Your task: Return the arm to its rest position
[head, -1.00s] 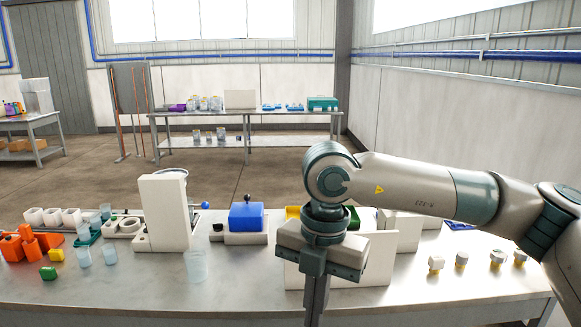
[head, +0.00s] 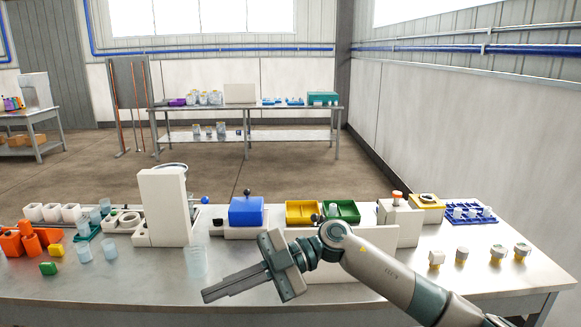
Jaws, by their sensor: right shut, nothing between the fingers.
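My right arm comes in from the lower right of the head view. Its gripper (head: 205,296) points left and slightly down, low over the front of the metal table (head: 120,287). The fingers are together and hold nothing. A clear cup (head: 196,262) stands just behind the fingers, close to them in the picture; I cannot tell the exact gap. The wrist and forearm hide part of a white panel (head: 378,237). My left gripper is not in view.
A white upright block (head: 163,208) and a blue-topped box (head: 246,212) stand mid-table. Yellow (head: 301,210) and green (head: 341,209) trays and a blue rack (head: 470,213) are behind. Small capped pieces (head: 460,256) stand right, orange parts (head: 30,238) left. The front edge is mostly clear.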

